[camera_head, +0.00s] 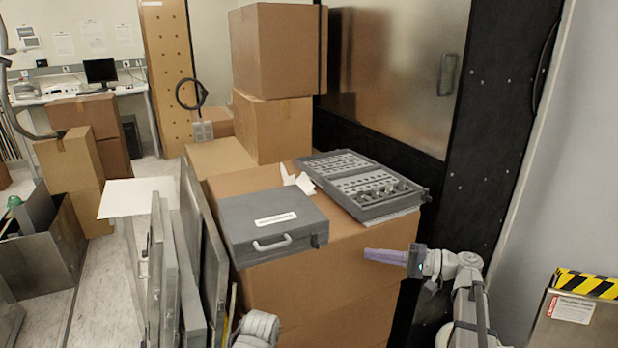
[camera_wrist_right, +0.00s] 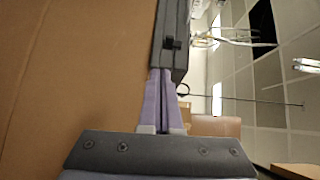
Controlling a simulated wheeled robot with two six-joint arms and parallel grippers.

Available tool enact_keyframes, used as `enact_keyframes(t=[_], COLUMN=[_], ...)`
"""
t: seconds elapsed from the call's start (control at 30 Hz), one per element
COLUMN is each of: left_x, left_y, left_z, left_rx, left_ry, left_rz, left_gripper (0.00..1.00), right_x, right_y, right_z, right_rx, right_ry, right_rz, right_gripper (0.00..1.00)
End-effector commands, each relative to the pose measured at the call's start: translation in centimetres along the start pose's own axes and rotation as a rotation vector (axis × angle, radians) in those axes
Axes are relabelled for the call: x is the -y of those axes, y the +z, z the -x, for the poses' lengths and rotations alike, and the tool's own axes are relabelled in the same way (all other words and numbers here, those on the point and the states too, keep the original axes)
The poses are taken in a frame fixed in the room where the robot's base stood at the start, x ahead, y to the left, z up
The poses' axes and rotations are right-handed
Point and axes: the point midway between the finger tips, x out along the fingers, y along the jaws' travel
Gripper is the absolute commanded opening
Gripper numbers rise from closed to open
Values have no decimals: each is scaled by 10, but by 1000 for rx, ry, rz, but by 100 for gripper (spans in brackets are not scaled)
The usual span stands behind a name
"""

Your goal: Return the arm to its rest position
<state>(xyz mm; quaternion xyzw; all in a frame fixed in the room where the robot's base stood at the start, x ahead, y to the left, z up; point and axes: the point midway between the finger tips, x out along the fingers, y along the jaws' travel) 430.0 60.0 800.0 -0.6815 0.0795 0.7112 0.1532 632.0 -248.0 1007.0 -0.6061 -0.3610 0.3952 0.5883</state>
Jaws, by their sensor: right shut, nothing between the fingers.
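My right arm (camera_head: 468,290) comes in from the lower right in the head view. Its gripper (camera_head: 368,254) points left, in front of the large cardboard box (camera_head: 330,255). Its purple fingers are together with nothing between them. The right wrist view also shows the closed fingers (camera_wrist_right: 166,72), with the cardboard face to the left and a dark grey case edge (camera_wrist_right: 172,35) beyond the tips. I cannot tell whether the fingers touch the box. My left gripper is not in view; a grey arm joint shows at the bottom edge of the head view.
A closed grey case (camera_head: 262,240) and an open grey case of small parts (camera_head: 365,186) rest on the box. Grey panels (camera_head: 170,260) stand on the left. A striped yellow-black barrier (camera_head: 588,284) is at right. A metal door (camera_head: 395,75) stands behind.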

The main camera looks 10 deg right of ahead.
Motion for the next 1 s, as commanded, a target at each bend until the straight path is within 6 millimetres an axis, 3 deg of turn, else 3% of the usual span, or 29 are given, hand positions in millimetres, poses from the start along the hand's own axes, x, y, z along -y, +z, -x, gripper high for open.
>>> enact_keyframes(t=[0.07, 0.2, 0.37, 0.5, 0.6, 0.8, 1.0], left_x=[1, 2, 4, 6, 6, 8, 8], left_y=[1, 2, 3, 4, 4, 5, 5], left_z=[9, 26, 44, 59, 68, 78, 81], left_rx=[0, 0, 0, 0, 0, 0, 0], left_ry=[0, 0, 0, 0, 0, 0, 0], left_rz=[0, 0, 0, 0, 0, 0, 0], left_gripper=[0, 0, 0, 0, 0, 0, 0], right_x=[-10, -49, -93, -118, -126, -124, -122], right_y=[25, 90, 166, 219, 242, 261, 263], right_z=[-31, -92, -125, -124, -115, -96, -90], right_rx=[57, 206, 371, 487, 545, 596, 604], right_ry=[93, 377, 735, 1033, 1218, 1461, 1545], right_rz=[-1, 25, 118, 252, 362, 544, 614], right_gripper=[0, 0, 0, 0, 0, 0, 0])
